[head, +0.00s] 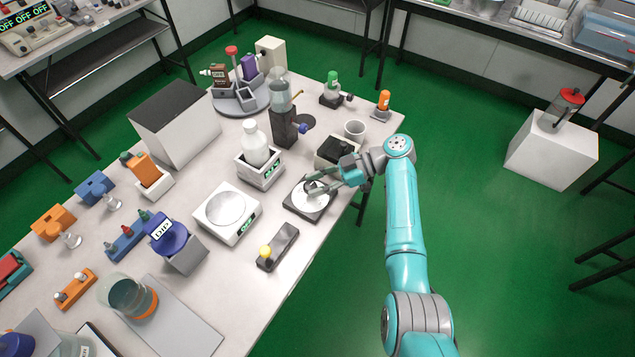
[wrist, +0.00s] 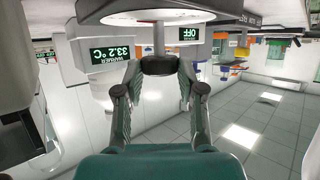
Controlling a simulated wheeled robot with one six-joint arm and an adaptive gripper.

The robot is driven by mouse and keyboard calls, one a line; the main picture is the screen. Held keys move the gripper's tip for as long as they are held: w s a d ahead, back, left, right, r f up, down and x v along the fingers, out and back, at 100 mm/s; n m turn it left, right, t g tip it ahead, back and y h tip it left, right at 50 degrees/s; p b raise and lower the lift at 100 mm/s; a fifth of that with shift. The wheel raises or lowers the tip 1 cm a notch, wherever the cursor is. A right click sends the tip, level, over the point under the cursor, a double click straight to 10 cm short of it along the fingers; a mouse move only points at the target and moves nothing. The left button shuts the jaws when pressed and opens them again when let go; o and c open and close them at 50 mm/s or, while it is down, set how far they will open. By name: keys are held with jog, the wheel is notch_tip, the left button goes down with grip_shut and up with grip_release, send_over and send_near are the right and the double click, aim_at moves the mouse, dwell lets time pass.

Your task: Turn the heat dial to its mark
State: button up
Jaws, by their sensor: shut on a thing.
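The heat dial (head: 301,205) is a white round face on a dark square base near the table's right edge, with a dark knob at its middle. In the wrist view its white face (wrist: 145,14) fills the top, and the dark knob (wrist: 158,65) juts from it. My gripper (head: 318,184) is at the dial from the right; in the wrist view the two fingers (wrist: 158,76) are shut on the knob, one on each side. I cannot make out the mark or a pointer. A display reading WARMER 33.2 °C (wrist: 117,53) shows upside down in the wrist view.
A white bottle (head: 255,140) stands in a white box behind the dial. A white scale (head: 226,211) and a dark switch box with a yellow knob (head: 279,248) are nearby. A dark-topped box (head: 338,151) and white cup (head: 354,130) stand close behind my gripper.

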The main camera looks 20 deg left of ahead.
jog(key=shift+f, duration=0.15)
jog(key=o, duration=1.1)
jog(key=shift+o, duration=0.2)
jog(key=shift+d, duration=0.1)
jog(key=v, duration=1.2)
